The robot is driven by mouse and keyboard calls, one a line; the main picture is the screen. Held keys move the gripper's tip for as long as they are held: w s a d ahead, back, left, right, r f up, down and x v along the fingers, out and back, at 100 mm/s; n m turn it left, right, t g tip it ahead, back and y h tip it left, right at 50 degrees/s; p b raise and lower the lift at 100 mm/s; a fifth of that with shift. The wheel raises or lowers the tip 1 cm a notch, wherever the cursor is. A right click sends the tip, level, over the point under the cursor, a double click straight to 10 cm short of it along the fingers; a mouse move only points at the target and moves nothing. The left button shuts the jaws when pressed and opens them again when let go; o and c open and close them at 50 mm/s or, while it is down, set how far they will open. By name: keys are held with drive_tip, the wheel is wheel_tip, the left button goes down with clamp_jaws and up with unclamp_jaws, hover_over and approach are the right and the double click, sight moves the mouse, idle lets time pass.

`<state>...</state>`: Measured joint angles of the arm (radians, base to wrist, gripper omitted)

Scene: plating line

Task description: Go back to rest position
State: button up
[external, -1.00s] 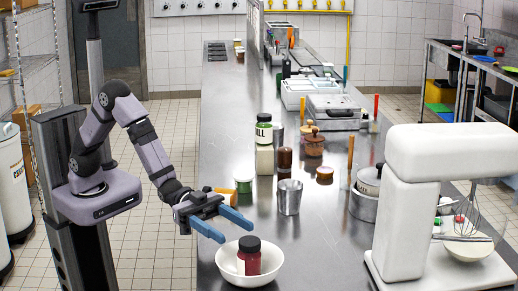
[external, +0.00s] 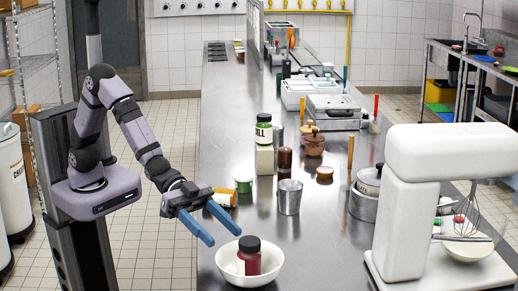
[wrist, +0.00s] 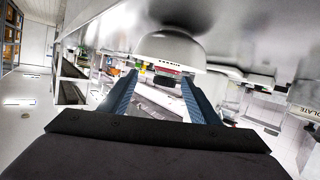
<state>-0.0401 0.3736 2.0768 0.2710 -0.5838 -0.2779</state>
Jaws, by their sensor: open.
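My gripper (external: 226,229) is open and empty in the external view. Its two blue fingers reach out over the near left edge of the steel counter (external: 325,265), a little above and left of the white bowl (external: 226,270). A dark red jar (external: 249,258) with a black lid stands in the bowl, apart from the fingers. In the wrist view the two blue fingers of my gripper (wrist: 157,84) are spread apart with nothing between them.
An orange-brown container (external: 225,196) lies just behind the fingers.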

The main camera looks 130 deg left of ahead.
drive_tip(key=s+f+g+p, duration=0.2)
drive_tip(key=s+g, duration=0.2)
drive_tip(key=s, duration=0.8)
drive_tip(key=s+a+f+g+y+p, duration=0.1)
drive_tip(key=s+g, duration=0.4)
drive_tip(key=s, duration=0.8)
drive_tip(key=s+f+g+p, duration=0.3)
drive_tip(key=s+g, duration=0.2)
drive_tip(key=s, duration=0.8)
drive_tip(key=shift+a+f+y, duration=0.15)
drive_tip(key=shift+f+y, duration=0.15)
drive_tip(key=shift+y, duration=0.1)
